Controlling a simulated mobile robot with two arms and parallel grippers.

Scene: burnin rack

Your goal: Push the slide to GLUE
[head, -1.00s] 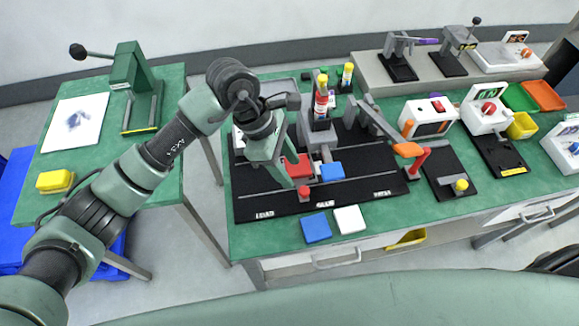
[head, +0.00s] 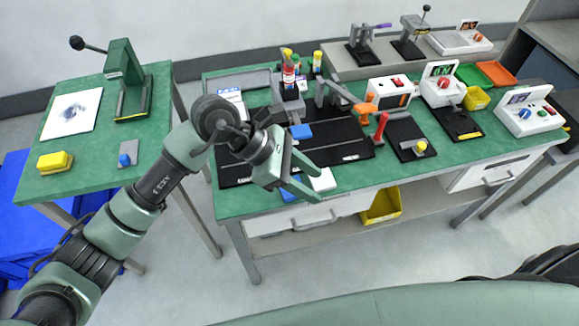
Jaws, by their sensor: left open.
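The slide unit is a black base plate (head: 345,145) with a rail and small white labels along its front edge. The label text is too small to read surely. A grey carriage (head: 288,108) stands on it, with a blue block (head: 300,131) at its front and a red-and-yellow bottle (head: 289,75) above. My right gripper is not in view.
An orange-ended lever (head: 365,108) and a red handle (head: 381,126) stand to the right of the carriage. A green press (head: 124,80) and yellow block (head: 55,161) are on the left table.

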